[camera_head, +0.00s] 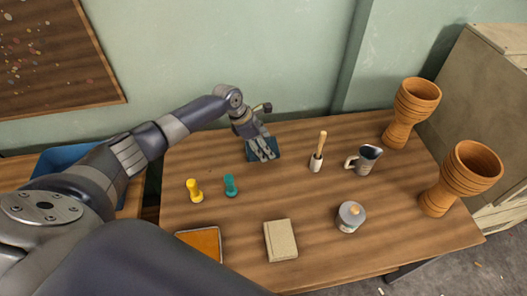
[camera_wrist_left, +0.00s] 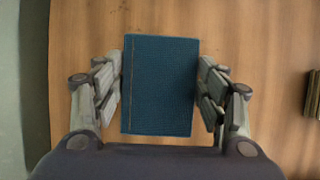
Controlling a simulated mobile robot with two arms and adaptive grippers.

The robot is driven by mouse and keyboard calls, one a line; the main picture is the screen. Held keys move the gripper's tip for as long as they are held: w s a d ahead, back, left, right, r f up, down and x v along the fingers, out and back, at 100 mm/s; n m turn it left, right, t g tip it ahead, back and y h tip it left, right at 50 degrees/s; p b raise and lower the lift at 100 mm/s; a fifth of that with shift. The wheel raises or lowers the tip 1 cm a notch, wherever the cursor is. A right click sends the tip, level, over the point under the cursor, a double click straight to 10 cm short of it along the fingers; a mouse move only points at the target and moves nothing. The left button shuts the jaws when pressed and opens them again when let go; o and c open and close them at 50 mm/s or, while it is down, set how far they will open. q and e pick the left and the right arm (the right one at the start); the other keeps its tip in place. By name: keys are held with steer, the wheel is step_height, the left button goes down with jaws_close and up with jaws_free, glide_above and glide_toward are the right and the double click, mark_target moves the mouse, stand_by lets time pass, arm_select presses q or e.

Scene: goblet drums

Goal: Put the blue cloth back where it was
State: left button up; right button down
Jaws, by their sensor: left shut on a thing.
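The blue cloth (camera_head: 271,155) is a small folded dark blue rectangle at the far edge of the wooden table, left of centre. My left gripper (camera_head: 262,149) is shut on it from above. In the left wrist view the cloth (camera_wrist_left: 160,86) lies between the two fingers of my left gripper (camera_wrist_left: 160,90), with a finger along each long side and a tan stitched line near its left edge. I cannot tell whether the cloth touches the table. My right gripper is not in view.
On the table (camera_head: 300,205) are yellow (camera_head: 194,190) and teal (camera_head: 230,186) stamp-like pieces, a wooden-handled tool (camera_head: 318,155), a grey jug (camera_head: 364,160), a grey jar (camera_head: 350,217), a beige book (camera_head: 280,240), an orange tray (camera_head: 204,232) and two goblet drums (camera_head: 410,112) (camera_head: 462,178).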

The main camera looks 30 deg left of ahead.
arm_select(q)
steer(key=shift+f, duration=1.7)
steer(key=o, duration=1)
steer(key=shift+f, duration=0.15)
steer(key=p+v, duration=0.1)
steer(key=v, duration=1.1)
steer(key=shift+d+r, duration=0.1)
steer(key=shift+r, duration=0.1)
